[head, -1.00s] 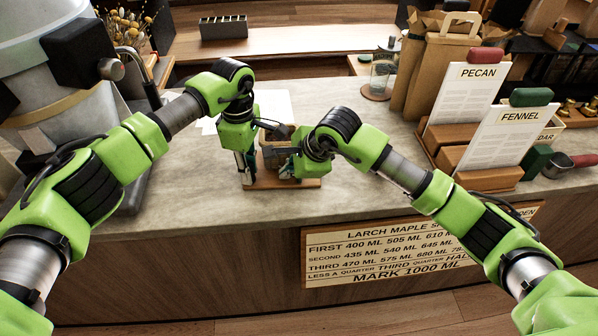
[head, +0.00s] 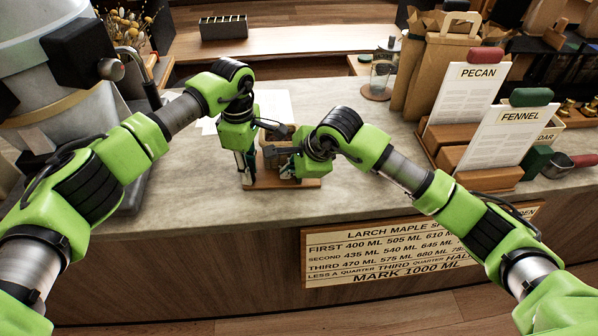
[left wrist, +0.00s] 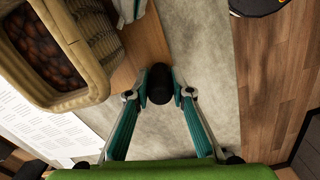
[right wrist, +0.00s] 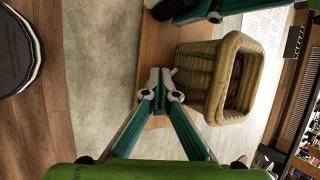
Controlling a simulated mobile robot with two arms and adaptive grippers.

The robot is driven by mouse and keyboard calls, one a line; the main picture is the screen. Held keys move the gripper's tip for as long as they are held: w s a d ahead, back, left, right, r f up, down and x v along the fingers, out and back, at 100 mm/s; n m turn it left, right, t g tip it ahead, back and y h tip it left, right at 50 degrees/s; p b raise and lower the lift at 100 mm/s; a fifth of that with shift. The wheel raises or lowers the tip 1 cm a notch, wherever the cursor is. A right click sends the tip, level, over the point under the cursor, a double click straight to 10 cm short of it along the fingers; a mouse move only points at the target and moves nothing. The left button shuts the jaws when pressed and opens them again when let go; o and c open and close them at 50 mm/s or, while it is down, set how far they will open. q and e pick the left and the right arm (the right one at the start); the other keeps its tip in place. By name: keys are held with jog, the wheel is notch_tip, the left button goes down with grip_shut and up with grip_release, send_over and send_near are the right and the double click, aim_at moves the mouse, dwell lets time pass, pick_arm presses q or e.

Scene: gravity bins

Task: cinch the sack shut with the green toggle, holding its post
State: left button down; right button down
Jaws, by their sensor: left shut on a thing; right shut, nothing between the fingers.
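The sack is a woven tan container with an open mouth and brown beans inside, seen in the left wrist view (left wrist: 92,62) and right wrist view (right wrist: 215,78). My left gripper (head: 246,177) is shut on a dark, round-topped post (left wrist: 159,84) beside the sack. My right gripper (right wrist: 162,86) is shut and empty, low at the sack's other side. In the head view the arms and grippers cover most of the sack (head: 270,157). I cannot make out the green toggle or its cord in any view.
The sack stands on a small wooden board (head: 300,184) near the counter's front edge. A large machine (head: 45,85) stands at left. Card holders (head: 480,180) and paper bags (head: 437,75) stand at right.

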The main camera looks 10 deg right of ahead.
jog(key=shift+s+d, duration=0.15)
jog(key=shift+d, duration=2.15)
jog(key=shift+a, duration=0.15)
jog(key=shift+r, duration=1.7)
jog(key=shift+a+r, duration=0.25)
jog(key=shift+r, duration=0.65)
jog(key=shift+a+r, duration=0.25)
jog(key=shift+r, duration=0.65)
pick_arm(q)
jog(key=c, duration=1.7)
grip_release()
jog(key=shift+o, duration=0.3)
